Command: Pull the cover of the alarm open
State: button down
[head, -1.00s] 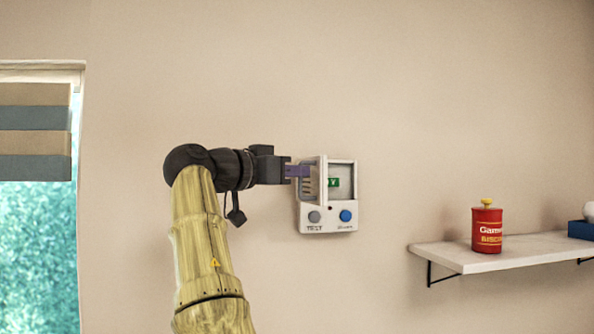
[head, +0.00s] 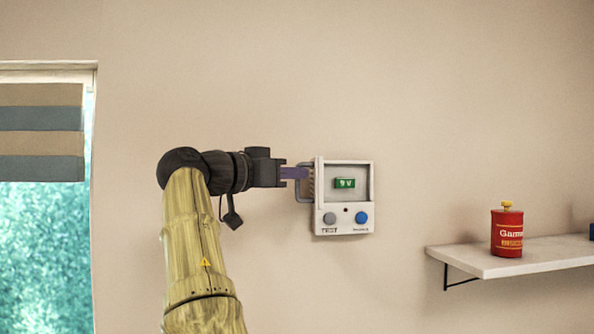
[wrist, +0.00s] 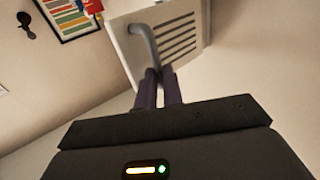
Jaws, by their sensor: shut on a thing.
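The white alarm box (head: 345,219) is on the wall in the head view, with a grey and a blue button below an open compartment. A green block marked 9 V (head: 344,183) shows inside. The cover (head: 319,185) stands swung out at the compartment's left side, almost edge-on. In the wrist view the cover (wrist: 182,22) shows dark slots and a grey bar handle (wrist: 146,44). My gripper (head: 303,174) is left of the alarm, its purple fingers shut on the handle. The fingertips (wrist: 160,76) meet the handle's lower end in the wrist view.
A white wall shelf (head: 500,262) to the lower right holds a red tin (head: 507,233). A window with a striped blind (head: 40,132) is at the left. A framed striped picture (wrist: 68,14) shows in the wrist view.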

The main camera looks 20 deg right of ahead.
jog(key=shift+w+r, duration=0.1)
jog(key=shift+w, duration=0.05)
jog(key=c, duration=1.7)
grip_release()
jog(key=shift+w+d, duration=0.1)
jog(key=shift+d, duration=0.05)
jog(key=shift+o, duration=0.8)
jog(key=shift+w+d+f, duration=0.2)
jog(key=shift+w+d, duration=0.2)
jog(key=shift+w, duration=0.05)
jog(key=shift+s+a+r, duration=0.1)
jog(key=shift+s+a, duration=0.25)
jog(key=shift+a, duration=0.05)
jog(key=p+v, duration=0.2)
jog(key=v, duration=1.5)
jog(key=shift+s+a, duration=0.15)
